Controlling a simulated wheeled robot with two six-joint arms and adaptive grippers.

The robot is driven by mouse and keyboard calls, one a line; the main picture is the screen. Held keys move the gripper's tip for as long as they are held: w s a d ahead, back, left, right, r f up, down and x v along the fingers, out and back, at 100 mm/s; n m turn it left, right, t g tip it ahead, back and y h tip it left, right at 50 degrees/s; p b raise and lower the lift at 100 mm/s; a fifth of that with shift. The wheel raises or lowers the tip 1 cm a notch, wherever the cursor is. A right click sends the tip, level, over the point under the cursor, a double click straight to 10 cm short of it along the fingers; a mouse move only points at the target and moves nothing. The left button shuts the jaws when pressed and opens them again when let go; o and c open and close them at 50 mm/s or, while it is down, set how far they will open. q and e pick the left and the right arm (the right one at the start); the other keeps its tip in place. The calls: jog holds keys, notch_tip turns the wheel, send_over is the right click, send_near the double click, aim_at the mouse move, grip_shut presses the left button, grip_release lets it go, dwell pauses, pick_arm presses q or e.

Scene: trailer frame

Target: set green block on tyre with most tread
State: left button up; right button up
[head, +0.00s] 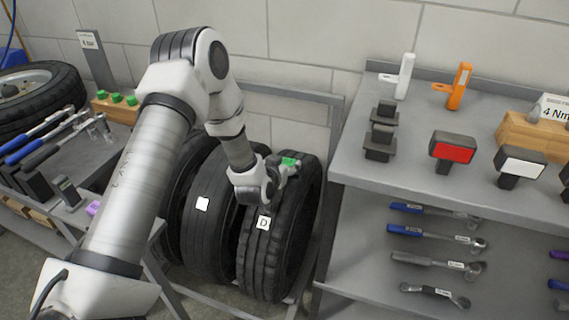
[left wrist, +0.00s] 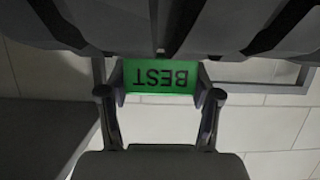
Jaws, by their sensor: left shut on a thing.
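My left gripper (head: 286,168) is shut on the green block (head: 289,161), at the top of the tyre marked D (head: 257,265). In the left wrist view the green block (left wrist: 160,76) reads "BEST", upside down, between both fingers. Dark tyre tread (left wrist: 200,25) lies right against its upper edge there; I cannot tell whether they touch. Tyre D shows chunky tread with clear grooves. A tyre with a white label (head: 203,240) stands to its left and looks smoother. Another tyre (head: 176,185) behind it is mostly hidden by my arm. My right gripper is out of view.
A metal rack (head: 334,150) surrounds the standing tyres. The grey shelf unit (head: 350,160) at right holds stands and wrenches. At left are a tool cart (head: 75,150), a wooden holder with green-topped pieces (head: 117,110) and a wheel lying flat (head: 62,92).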

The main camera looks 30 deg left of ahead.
pick_arm(q)
jog(key=o, duration=1.1)
jog(key=shift+f, duration=0.15)
jog(key=shift+o, duration=0.2)
